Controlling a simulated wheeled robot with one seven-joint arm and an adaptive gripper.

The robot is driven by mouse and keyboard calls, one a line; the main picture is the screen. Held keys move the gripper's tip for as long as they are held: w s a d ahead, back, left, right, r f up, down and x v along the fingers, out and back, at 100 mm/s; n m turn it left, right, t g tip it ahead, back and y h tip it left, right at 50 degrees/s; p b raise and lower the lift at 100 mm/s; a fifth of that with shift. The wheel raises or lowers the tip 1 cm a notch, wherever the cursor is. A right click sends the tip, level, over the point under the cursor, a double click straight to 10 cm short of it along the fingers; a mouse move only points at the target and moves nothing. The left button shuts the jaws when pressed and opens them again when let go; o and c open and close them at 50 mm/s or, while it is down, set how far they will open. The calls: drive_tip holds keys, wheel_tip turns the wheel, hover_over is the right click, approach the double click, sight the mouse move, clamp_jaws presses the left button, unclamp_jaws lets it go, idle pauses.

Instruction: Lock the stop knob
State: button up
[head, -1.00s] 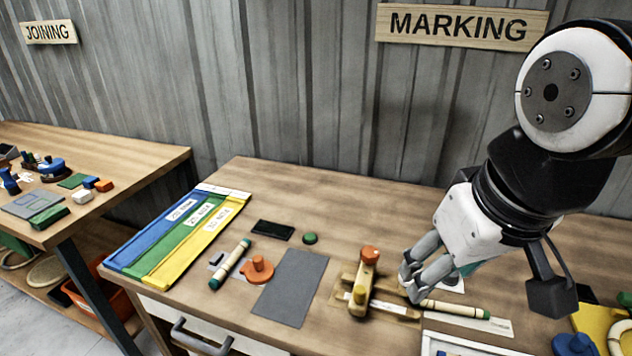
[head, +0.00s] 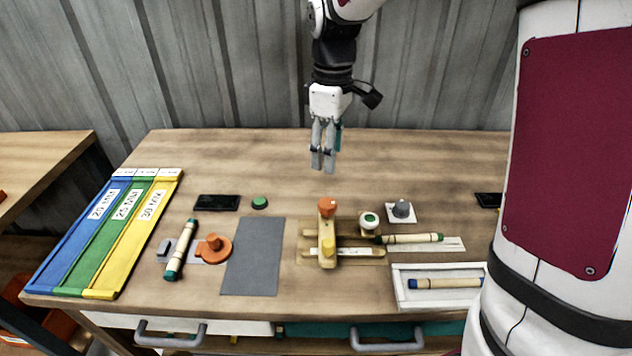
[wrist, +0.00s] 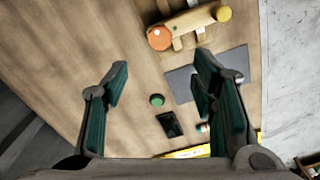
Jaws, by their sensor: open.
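A wooden jig (head: 312,251) stands at the middle of the table. I cannot tell which is the stop knob or whether either is locked.
A green-ended rattan stick (head: 415,239) lies right of the jig. A round white-and-green piece (head: 369,220) and a grey knob on a white base (head: 402,210) stand behind it. A grey mat (head: 253,256) lies left.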

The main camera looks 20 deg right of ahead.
sight(328, 203)
wheel_tip(328, 203, down, 14)
drive_tip(key=shift+r, duration=0.2)
drive_tip(key=shift+c, duration=0.2)
drive_tip(key=c, duration=1.1)
